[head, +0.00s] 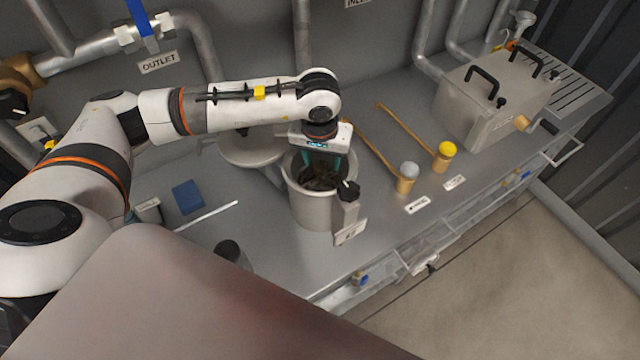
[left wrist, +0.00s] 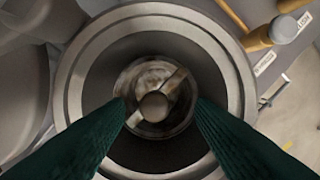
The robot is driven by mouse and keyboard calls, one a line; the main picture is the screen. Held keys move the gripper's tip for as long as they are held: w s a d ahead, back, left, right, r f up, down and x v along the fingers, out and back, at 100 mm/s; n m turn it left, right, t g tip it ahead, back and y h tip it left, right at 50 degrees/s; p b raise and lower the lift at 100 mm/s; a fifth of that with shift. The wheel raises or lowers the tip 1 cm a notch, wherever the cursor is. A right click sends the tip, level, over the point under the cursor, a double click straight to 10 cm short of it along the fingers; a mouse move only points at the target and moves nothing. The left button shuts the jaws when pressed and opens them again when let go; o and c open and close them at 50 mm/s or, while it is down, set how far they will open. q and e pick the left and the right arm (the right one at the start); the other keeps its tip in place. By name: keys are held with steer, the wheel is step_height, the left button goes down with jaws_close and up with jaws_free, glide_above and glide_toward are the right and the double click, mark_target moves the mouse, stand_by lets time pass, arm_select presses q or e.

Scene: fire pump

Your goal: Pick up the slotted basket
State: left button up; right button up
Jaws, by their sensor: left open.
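A grey metal pot (head: 312,209) stands on the bench in the head view, and its round rim (left wrist: 88,45) fills much of the left wrist view. Inside it, low and centred, is a round metal piece with a crossbar and knob (left wrist: 153,106), which looks like the slotted basket; its slots cannot be made out. My left gripper (head: 320,174) points down into the pot's mouth. In the left wrist view its two dark green fingers (left wrist: 160,104) are apart, one on each side of the metal piece, with nothing between them clearly held. My right gripper is not in view.
Two wooden-handled tools with a grey head (head: 409,170) and a yellow head (head: 447,149) lie right of the pot. A lidded metal box (head: 490,105) stands farther right. A blue block (head: 187,196) and a thin white rod (head: 208,214) lie to the left.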

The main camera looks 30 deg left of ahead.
mark_target(320, 166)
arm_select(q)
steer(key=f, duration=0.1)
steer(key=f+p, duration=0.1)
steer(key=f, duration=0.1)
steer(key=shift+a+f, duration=0.15)
steer(key=shift+a, duration=0.1)
steer(key=shift+f, duration=0.25)
steer(key=shift+w+f, duration=0.1)
steer(key=shift+w, duration=0.05)
jaws_close()
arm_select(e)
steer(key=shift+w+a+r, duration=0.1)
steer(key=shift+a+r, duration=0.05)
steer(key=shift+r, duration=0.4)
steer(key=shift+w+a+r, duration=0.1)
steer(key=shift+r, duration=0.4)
